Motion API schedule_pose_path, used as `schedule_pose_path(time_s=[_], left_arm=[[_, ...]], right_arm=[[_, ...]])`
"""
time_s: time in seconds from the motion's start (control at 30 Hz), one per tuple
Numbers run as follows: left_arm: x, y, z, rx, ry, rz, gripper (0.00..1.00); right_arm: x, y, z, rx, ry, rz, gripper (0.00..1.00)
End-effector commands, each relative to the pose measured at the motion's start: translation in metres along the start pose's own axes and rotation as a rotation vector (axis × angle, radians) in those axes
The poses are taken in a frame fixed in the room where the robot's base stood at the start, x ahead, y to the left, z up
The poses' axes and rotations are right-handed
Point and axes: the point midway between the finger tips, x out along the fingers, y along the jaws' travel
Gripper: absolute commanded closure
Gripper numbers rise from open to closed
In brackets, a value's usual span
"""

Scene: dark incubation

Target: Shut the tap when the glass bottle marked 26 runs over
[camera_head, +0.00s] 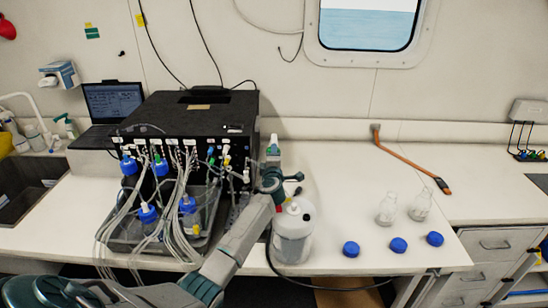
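My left arm comes in from the lower left, and its dark gripper (278,185) is above and just behind a white translucent jug (293,240). The gripper is small and dark here, and I cannot tell whether its fingers are open or shut, or whether they touch anything. Several glass bottles with blue caps, among them one bottle (148,222), stand with tubes in a grey tray (125,243). Two clear uncapped glass bottles (387,208) (421,205) stand on the right of the counter. No number 26, clear tap or overflow can be made out. My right gripper is not in view.
A black instrument (190,125) with many tubes stands behind the tray, beside a laptop (113,103). Three blue caps (351,249) (398,245) (435,239) lie near the counter's front edge. An orange-handled tool (405,160) lies behind. A sink (25,190) is at left.

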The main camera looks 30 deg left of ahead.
Motion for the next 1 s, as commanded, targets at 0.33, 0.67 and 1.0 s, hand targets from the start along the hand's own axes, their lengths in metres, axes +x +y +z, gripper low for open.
schedule_pose_path(time_s=[0.33, 0.67, 1.0], left_arm=[[-0.0005, -0.002, 0.0, 0.026, 0.0, -0.003, 0.72], [-0.0004, -0.0019, -0.0001, 0.025, 0.0, -0.002, 0.27], [-0.0001, -0.0006, -0.0001, 0.011, 0.0, -0.001, 0.27]], right_arm=[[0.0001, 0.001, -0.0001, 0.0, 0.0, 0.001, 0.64], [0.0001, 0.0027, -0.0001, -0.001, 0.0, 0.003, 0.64], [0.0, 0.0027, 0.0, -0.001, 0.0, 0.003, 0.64]])
